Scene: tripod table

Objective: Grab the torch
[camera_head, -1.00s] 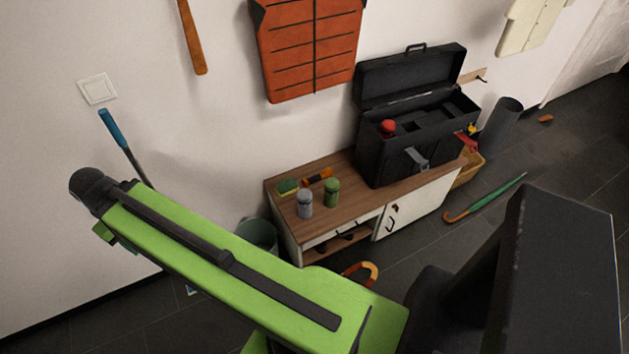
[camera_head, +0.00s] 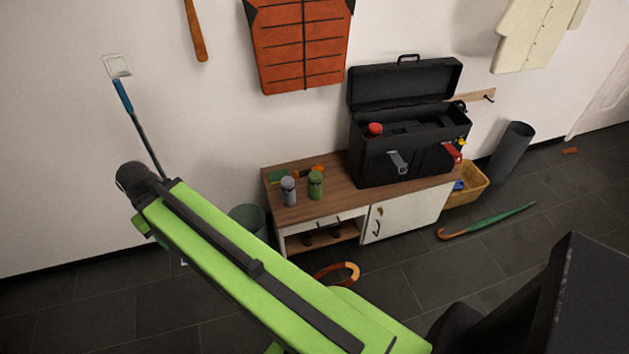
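A small orange and black item (camera_head: 312,170) lies on top of the wooden cabinet (camera_head: 400,185), behind two small containers. It may be the torch, but it is too small and partly covered to be sure. A grey container (camera_head: 289,192) and a green container (camera_head: 316,186) stand upright in front of it. A red-topped object (camera_head: 375,130) shows inside the open black toolbox (camera_head: 385,160); I cannot tell what it is. My green arm crosses the lower left of the picture, apart from the cabinet. My gripper is not in view.
A yellow basket (camera_head: 468,187), a dark cylinder (camera_head: 511,152) and a green umbrella (camera_head: 490,221) are at the right. Dark floor between is open.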

